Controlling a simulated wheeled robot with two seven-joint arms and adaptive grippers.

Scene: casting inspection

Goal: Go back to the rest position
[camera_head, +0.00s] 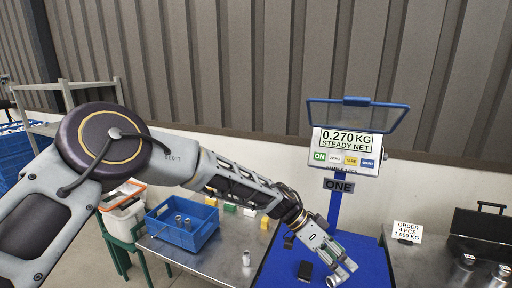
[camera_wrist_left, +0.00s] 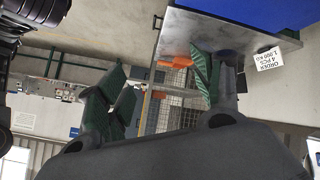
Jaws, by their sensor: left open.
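My left arm comes in from the left and reaches across to the scale. The scale display (camera_head: 345,146) reads 0.270 KG, STEADY NET. My right gripper is not in view.
A blue bin (camera_head: 163,237) with several metal cylinders stands on the left table. A metal rack (camera_head: 95,85) stands far left.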

